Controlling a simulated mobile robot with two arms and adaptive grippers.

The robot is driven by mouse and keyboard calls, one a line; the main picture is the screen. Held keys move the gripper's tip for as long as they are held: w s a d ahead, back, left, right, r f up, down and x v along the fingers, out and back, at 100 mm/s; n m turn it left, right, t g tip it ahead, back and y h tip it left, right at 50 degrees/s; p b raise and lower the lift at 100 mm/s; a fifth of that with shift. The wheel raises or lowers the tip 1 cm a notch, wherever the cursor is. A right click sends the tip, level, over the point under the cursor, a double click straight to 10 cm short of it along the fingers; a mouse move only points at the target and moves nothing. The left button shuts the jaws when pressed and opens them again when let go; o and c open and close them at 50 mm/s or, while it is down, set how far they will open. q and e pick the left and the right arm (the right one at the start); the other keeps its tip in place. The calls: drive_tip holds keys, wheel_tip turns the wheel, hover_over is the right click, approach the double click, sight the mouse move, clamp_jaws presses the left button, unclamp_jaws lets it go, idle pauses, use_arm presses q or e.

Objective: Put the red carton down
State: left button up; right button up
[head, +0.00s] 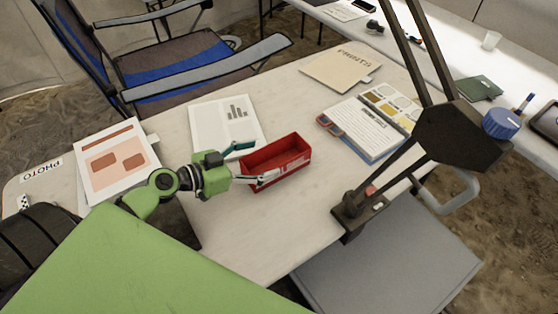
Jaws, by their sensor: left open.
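The red carton (290,172) is an open-topped, empty-looking box. It appears to rest upright on the light table, just right of a sheet with a bar chart. My left gripper (252,163) is at the carton's left end with its fingers spread. One finger shows near the far left corner and the other overlaps the near left side. I cannot tell whether either finger touches the carton. My right gripper is not in view.
A printed chart sheet (210,126), a photo sheet (115,160), a beige folder (340,66) and a clipboard (360,128) lie around the carton. A dark lamp arm (455,130) is clamped at the right edge. A folding chair (170,66) stands behind. Table below the carton is clear.

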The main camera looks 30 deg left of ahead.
sight(276, 155)
use_arm(q)
drive_tip(key=shift+w+d, duration=0.15)
drive_tip(key=shift+w, duration=0.15)
drive_tip(key=p+x, duration=0.2)
drive_tip(key=x, duration=0.2)
drive_tip(key=shift+w+f, duration=0.1)
drive_tip(key=shift+f, duration=0.15)
drive_tip(key=shift+w+d+f, duration=0.25)
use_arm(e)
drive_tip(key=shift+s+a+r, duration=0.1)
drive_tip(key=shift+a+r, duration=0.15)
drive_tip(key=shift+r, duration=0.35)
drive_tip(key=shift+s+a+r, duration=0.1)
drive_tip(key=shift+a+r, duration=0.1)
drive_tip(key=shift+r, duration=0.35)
use_arm(q)
drive_tip(key=c, duration=1.1)
drive_tip(key=shift+c, duration=0.7)
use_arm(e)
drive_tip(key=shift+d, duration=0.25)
